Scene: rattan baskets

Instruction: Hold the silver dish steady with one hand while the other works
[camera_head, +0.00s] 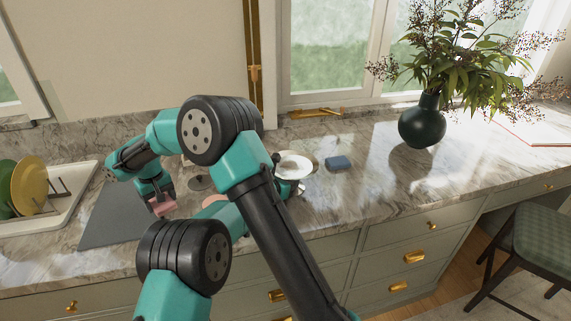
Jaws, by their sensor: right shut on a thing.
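The silver dish (294,166) is a pale, shiny round dish at the middle of the counter. My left arm reaches across from the lower left to the dish's near left side. My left gripper (284,174) is small and partly hidden there; I cannot tell whether its fingers touch or grip the dish. My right arm bends over to the left, and my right gripper (158,196) points down over the grey mat, shut on a pink block (162,206).
A dark blue block (338,162) lies right of the dish. A grey mat (106,232) and a rack with plates (34,184) are at left. A dark vase (422,126) with leaves stands at right. A pinkish round thing (214,200) is partly hidden by my arm.

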